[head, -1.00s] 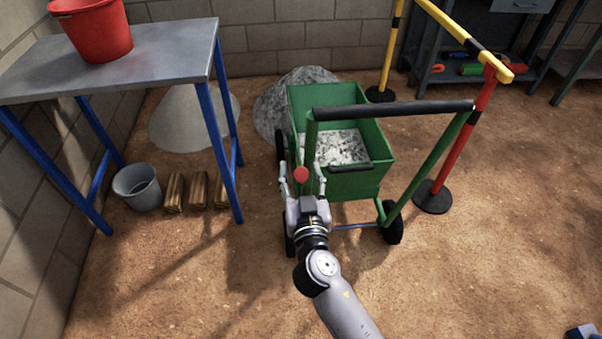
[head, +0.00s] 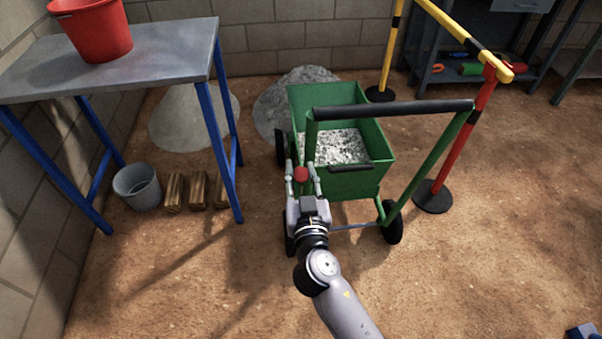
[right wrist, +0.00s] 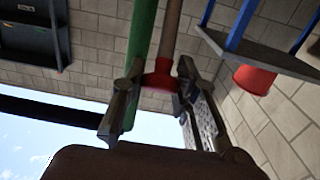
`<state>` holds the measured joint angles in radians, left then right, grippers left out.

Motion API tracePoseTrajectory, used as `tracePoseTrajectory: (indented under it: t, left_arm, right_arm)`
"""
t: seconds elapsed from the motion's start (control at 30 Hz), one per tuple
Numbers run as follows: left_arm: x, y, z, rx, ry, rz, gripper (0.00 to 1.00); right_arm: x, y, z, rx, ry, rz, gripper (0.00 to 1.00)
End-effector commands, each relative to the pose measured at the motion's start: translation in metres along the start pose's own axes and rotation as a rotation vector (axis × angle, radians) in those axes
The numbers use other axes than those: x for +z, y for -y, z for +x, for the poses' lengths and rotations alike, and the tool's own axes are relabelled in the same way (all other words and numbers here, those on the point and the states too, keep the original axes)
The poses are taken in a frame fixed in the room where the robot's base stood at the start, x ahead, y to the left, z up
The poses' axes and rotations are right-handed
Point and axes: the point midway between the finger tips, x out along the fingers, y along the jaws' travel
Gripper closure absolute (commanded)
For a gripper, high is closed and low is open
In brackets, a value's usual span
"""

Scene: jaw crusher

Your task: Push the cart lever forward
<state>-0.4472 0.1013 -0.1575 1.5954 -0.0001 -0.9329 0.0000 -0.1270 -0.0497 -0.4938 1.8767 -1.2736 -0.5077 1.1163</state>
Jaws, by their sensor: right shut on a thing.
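The green cart (head: 365,182) stands on the dirt floor with grey rubble in its bin. Its lever has a round red knob (head: 301,174) on the left side near the cart's push handle (head: 390,109). My right gripper (head: 302,170) is shut on the lever's red knob, one finger on each side. In the right wrist view, the red knob (right wrist: 158,80) sits between the fingers, with the brown lever rod (right wrist: 170,35) beside a green handle post (right wrist: 141,40). My left gripper is not in view.
A blue-legged table (head: 165,55) with a red bucket (head: 95,30) stands at left. A grey bucket (head: 137,187) and wooden blocks (head: 198,190) are below it. A red-and-yellow barrier (head: 477,120) stands right of the cart.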

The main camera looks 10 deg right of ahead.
Motion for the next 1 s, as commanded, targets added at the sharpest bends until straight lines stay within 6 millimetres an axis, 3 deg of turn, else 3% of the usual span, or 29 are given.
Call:
tracePoseTrajectory:
  t: [0.33, 0.87, 0.9, 1.0]
  left_arm:
    - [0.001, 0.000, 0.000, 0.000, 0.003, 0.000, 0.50]
    - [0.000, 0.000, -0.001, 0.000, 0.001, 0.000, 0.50]
    - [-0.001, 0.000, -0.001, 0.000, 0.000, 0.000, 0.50]
    - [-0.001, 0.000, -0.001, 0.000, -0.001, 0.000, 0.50]
  right_arm:
    - [-0.012, 0.001, 0.015, -0.001, -0.004, 0.001, 1.00]
    - [-0.018, 0.001, 0.016, -0.004, -0.013, 0.001, 1.00]
    - [-0.018, 0.001, 0.016, -0.004, -0.014, 0.001, 0.72]
    - [-0.017, 0.001, 0.016, -0.003, -0.012, 0.001, 0.65]
